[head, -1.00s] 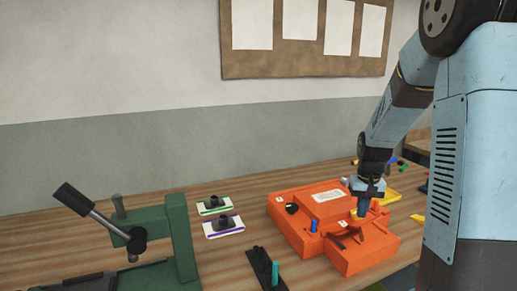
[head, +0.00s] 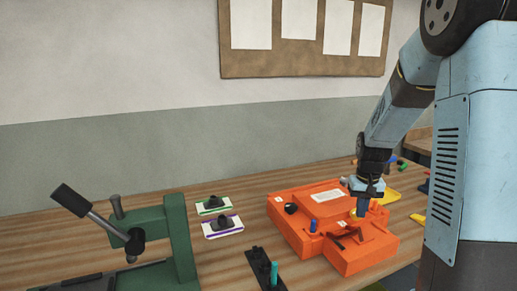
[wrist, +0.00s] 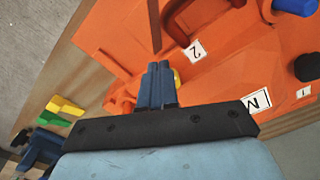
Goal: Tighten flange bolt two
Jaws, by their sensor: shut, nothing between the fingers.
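The orange mould (head: 290,228) lies on the bench below my arm. In the wrist view its orange surface (wrist: 235,55) carries a label with a 2 (wrist: 194,51) and another with a 1 (wrist: 303,92). My gripper (head: 361,214) points down at the mould's right part, its fingers shut with nothing between them. In the wrist view the shut fingers (wrist: 158,68) lie left of the label 2. A yellow part (wrist: 178,77) shows just behind them, mostly hidden; I cannot tell whether they touch it. A blue cap (head: 314,226) stands on the mould nearer its left side.
A black knob (head: 291,208) sits on the mould's left. A green lever press (head: 180,235) stands at front left. Two small trays, green-edged (head: 213,205) and purple-edged (head: 223,228), lie between. A black holder with a teal peg (head: 274,272) lies in front.

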